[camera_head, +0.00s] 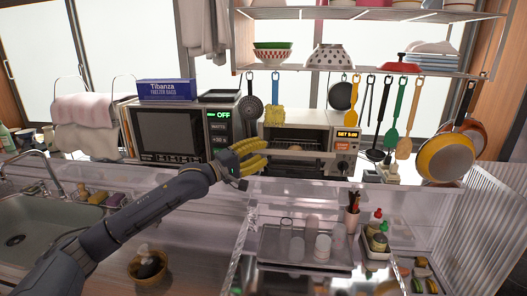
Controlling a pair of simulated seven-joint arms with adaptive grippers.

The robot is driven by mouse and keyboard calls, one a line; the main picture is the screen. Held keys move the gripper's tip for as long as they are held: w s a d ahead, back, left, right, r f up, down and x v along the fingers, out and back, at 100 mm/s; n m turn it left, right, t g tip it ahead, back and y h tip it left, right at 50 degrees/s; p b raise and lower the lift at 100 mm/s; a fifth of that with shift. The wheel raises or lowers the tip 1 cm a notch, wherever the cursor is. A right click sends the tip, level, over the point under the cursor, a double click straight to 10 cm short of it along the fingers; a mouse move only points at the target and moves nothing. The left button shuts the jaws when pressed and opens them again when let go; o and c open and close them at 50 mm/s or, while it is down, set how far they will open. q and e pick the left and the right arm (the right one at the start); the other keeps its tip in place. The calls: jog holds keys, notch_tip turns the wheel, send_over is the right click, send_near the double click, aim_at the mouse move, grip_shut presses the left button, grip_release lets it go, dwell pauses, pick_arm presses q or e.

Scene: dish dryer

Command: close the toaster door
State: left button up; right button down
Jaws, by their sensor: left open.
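The toaster (318,119) stands on the counter at the back centre, with a small display and an orange label on its right side. Its front opening shows a lit inside, and a bar runs across the front. How far the door is open is hard to tell at this size. My left gripper (262,156) reaches in from the left, its yellow fingers apart and empty, pointing at the left part of the toaster front. The fingers cover that corner, and I cannot tell if they touch it. My right gripper does not show.
A microwave (172,137) with a freezer bag box (167,90) on top stands left of the toaster. Utensils and pans (447,157) hang from the shelf (370,14) above. A tray (284,250) with jars sits in front, and a sink (28,218) is at left.

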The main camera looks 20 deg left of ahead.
pick_arm(q)
jog(key=shift+s+a, duration=0.1)
dwell(0.3)
jog(key=shift+s+a+f, duration=0.35)
jog(key=shift+s+a, duration=0.1)
jog(key=shift+s, duration=0.15)
jog(key=shift+s+a+f, duration=0.35)
jog(key=shift+s+a, duration=0.05)
jog(key=shift+s, duration=0.2)
jog(key=s+a+r, duration=0.1)
jog(key=s+a, duration=0.2)
jog(key=a, duration=0.4)
jog(key=shift+s+a, duration=0.25)
dwell(0.4)
